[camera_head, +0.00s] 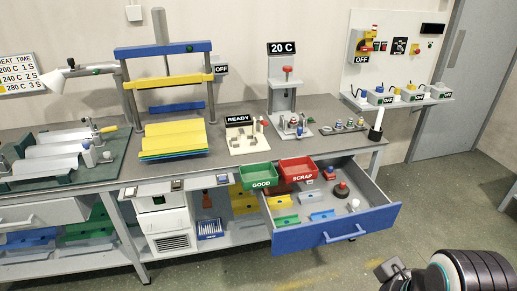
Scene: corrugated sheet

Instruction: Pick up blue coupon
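A small blue coupon (322,215) lies flat in the open blue-fronted drawer (338,232), right of a green coupon (286,221) and below a yellow one (280,202). Part of my arm, dark and ribbed, shows at the lower right corner. A small dark grey part at its left, perhaps my gripper (391,269), is cut by the bottom edge. It is in front of the drawer and apart from the coupon. Its fingers cannot be made out, and I see nothing held.
A green GOOD tray (259,172) and a red SCRAP tray (298,168) stand at the drawer's back. A dark red-topped object (341,190) and a white knob-like piece (353,204) are in the drawer. The bench (215,165) carries several fixtures. Floor at right is clear.

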